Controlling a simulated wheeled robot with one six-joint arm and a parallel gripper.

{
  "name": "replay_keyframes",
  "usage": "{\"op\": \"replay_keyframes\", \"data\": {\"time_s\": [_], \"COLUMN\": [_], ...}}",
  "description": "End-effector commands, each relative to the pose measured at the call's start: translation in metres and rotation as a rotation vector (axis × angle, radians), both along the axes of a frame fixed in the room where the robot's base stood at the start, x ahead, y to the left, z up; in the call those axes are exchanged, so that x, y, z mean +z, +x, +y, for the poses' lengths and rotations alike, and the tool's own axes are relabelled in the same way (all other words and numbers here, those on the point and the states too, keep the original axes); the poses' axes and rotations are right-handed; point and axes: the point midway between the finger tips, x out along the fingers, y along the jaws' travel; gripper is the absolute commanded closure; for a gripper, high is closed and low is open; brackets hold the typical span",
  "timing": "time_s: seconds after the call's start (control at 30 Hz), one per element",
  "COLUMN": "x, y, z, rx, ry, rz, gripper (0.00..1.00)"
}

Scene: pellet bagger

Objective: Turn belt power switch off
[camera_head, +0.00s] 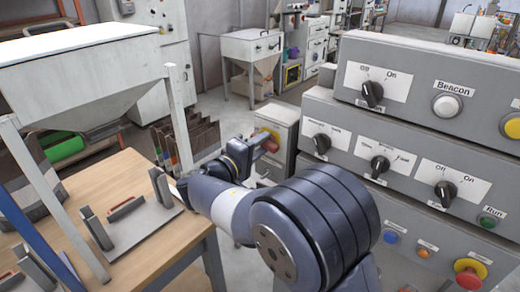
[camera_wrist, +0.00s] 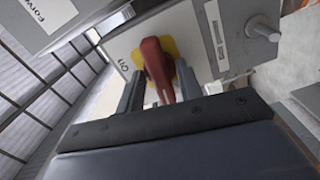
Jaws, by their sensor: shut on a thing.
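The belt power switch (camera_wrist: 155,62) is a red rotary handle on a yellow plate in the wrist view, with the word "On" printed to its left on the white panel. It also shows small in the head view (camera_head: 269,139) on a grey box. My gripper (camera_wrist: 158,88) has one finger on each side of the red handle and is shut on it. The "Off" label cannot be seen.
A large grey control console (camera_head: 440,150) with black knobs and coloured buttons stands close on the right. A wooden table (camera_head: 165,245) with a metal plate and handles is at the left, under a white hopper (camera_head: 80,75). A grey knob (camera_wrist: 262,30) sits right of the switch.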

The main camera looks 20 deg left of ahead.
Motion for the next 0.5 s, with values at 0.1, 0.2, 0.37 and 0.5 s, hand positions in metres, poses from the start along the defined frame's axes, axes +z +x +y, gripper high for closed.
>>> {"op": "replay_keyframes", "data": {"time_s": [0.1, 0.2, 0.37, 0.5], "x": [-0.0013, -0.0012, -0.0011, -0.0011], "y": [-0.0002, -0.0002, -0.0002, -0.0002], "z": [0.0000, 0.0000, 0.0000, 0.0000], "rx": [-0.001, -0.001, -0.001, -0.001], "ry": [-0.059, -0.096, -0.134, -0.148], "rz": [0.027, 0.042, 0.058, 0.064], "gripper": [0.88, 0.88, 0.88, 0.88]}}
